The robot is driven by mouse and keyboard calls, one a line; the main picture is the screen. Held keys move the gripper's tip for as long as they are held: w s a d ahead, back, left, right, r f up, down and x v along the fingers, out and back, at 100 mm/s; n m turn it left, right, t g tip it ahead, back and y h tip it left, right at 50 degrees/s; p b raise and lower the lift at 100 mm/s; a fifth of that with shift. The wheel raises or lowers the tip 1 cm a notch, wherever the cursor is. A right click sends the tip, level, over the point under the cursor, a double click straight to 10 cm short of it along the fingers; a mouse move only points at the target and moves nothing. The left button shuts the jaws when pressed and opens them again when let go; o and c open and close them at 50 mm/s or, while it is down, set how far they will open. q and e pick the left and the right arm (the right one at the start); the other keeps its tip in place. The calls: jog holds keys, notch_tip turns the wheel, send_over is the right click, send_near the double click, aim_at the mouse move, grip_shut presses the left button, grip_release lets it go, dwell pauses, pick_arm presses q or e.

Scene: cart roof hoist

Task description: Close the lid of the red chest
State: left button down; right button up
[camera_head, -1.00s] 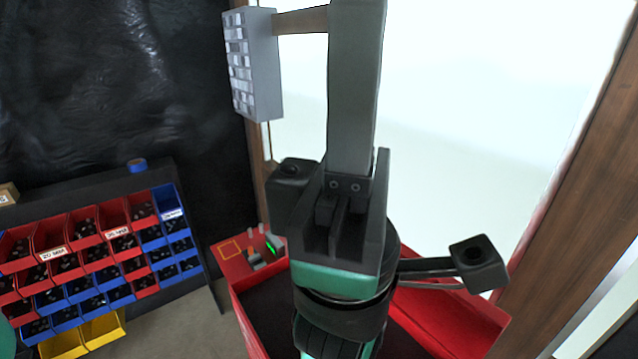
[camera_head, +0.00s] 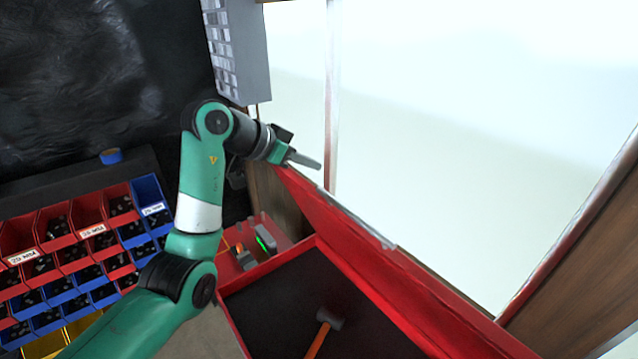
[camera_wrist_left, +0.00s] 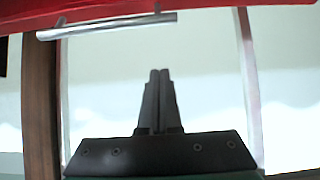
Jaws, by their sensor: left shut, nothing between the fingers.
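The red chest (camera_head: 235,325) stands open at the bottom of the head view, its dark inside showing. Its red lid (camera_head: 365,245) is raised along the back right side, with a metal handle bar (camera_head: 372,230) near its upper edge. My left gripper (camera_head: 318,165) is shut and empty by the upper left end of the lid; I cannot tell whether it touches the lid. In the left wrist view the shut fingers (camera_wrist_left: 158,75) point toward the handle bar (camera_wrist_left: 110,26) and the red lid edge (camera_wrist_left: 210,4), apart from them in the picture. My right gripper is out of view.
A hammer (camera_head: 322,330) with an orange handle lies in the chest. Small tools (camera_head: 265,240) sit on a red surface beside it. Red and blue bins (camera_head: 85,240) stand at the left. A grey cabinet (camera_head: 237,50) hangs above my left arm.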

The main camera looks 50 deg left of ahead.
aim_at(327, 193)
pick_arm(q)
jog(key=p+x, duration=0.3)
jog(key=x, duration=0.6)
jog(key=shift+w+d, duration=0.1)
jog(key=shift+w, duration=0.1)
jog(key=shift+s+f+p, duration=0.45)
jog(key=shift+s+f, duration=0.5)
jog(key=shift+f, duration=0.1)
jog(key=shift+s+f, duration=0.35)
jog(key=shift+s, duration=0.1)
